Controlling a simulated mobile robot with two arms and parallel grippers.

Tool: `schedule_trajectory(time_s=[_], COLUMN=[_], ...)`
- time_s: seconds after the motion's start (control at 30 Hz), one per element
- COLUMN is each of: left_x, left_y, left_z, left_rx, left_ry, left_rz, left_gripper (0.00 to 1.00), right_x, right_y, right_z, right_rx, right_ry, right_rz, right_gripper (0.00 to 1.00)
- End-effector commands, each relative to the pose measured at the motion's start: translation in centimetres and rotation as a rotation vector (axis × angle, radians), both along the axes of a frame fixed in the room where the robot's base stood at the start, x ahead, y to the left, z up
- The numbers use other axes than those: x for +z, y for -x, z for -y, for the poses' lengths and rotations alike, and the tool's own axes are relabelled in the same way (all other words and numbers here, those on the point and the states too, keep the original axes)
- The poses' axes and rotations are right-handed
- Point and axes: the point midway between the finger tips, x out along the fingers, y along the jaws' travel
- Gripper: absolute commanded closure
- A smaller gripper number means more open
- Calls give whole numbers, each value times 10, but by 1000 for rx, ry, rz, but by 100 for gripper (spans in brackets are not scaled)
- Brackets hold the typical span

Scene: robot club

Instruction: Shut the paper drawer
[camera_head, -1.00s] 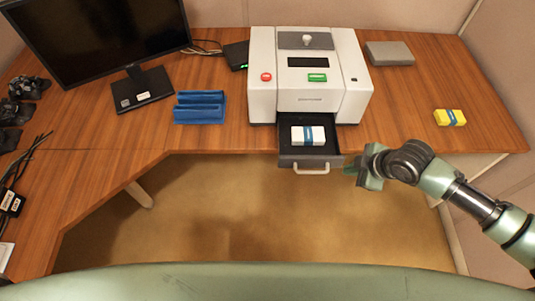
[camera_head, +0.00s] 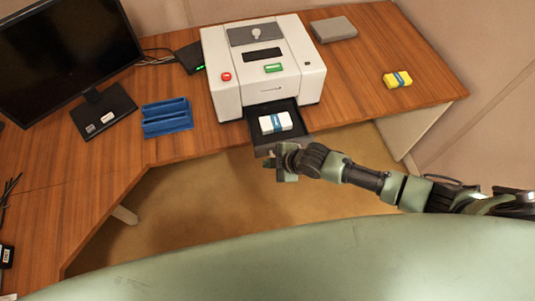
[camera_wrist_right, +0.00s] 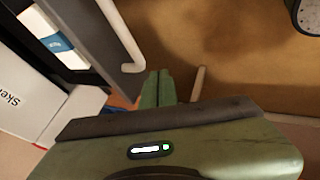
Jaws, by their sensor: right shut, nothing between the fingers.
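The paper drawer (camera_head: 300,122) is pulled out from the front of the white printer (camera_head: 262,78). A white paper pack with a blue band (camera_head: 275,122) lies in it. My right gripper (camera_head: 271,165) is shut and empty, just in front of the drawer's front face, and its wrist hides part of that face. In the right wrist view its shut fingertips (camera_wrist_right: 158,80) are close to the end of the pale drawer handle (camera_wrist_right: 122,38). I cannot tell whether they touch it. My left gripper is not in view.
The wooden desk (camera_head: 200,130) holds a monitor (camera_head: 65,50), a blue holder (camera_head: 166,118), a grey box (camera_head: 334,29) and a yellow pack with a blue band (camera_head: 397,80). The space in front of the desk, above the tan floor (camera_head: 205,195), is open.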

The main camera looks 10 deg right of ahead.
Motion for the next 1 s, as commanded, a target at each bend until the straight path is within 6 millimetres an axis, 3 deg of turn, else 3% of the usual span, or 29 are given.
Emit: schedule_trajectory(time_s=[0.2, 0.67, 0.87, 1.0], left_x=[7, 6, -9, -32], left_y=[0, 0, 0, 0], left_z=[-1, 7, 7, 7], left_rx=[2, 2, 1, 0], left_ry=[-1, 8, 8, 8], left_rz=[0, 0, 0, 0], left_gripper=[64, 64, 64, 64], right_x=[3, 1, -2, -5], right_y=[-24, -27, -43, -68], right_z=[0, 0, 0, -1], right_rx=[-1, -1, -1, -2], right_ry=[0, 1, 1, 0], right_rz=[2, 1, 4, 6], right_gripper=[100, 100, 100, 100])
